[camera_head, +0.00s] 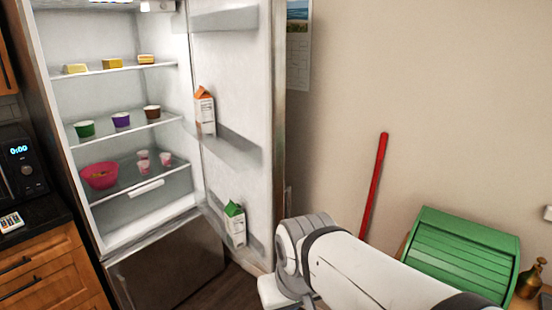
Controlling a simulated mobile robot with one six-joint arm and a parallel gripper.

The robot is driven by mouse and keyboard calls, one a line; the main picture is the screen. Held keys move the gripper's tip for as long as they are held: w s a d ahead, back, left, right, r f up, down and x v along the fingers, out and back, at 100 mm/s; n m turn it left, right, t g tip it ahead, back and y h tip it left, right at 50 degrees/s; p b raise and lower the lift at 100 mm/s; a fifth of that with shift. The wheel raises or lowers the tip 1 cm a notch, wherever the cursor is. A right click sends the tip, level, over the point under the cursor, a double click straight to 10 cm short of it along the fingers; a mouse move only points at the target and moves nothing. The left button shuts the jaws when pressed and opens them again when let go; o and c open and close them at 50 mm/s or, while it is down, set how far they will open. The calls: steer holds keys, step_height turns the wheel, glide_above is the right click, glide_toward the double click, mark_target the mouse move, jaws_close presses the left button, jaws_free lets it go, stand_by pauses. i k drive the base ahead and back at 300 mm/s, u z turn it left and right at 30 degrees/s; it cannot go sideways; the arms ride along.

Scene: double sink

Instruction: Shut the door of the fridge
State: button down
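The fridge (118,152) stands at the left with its upper compartment open. Its door (238,65) is swung wide to the right, its inner side with shelves facing me. An orange-topped carton (205,111) and a green-topped carton (235,223) stand on the door shelves. The lower fridge front (168,268) is closed. My white arm reaches in from the lower right, and its far part lies just in front of the door's lower right edge. My gripper's fingers cannot be made out, and whether the arm touches the door cannot be told.
Fridge shelves hold a pink bowl (99,175), small cups and yellow blocks. A counter with a microwave (22,170) is at left. A red pole (374,185) leans on the wall; a green roll-top box (458,255) and a brown bottle (530,279) are at right.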

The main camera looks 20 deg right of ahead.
mark_target(238, 47)
steer(key=z, duration=0.1)
steer(key=i, duration=1)
steer(key=z, duration=0.05)
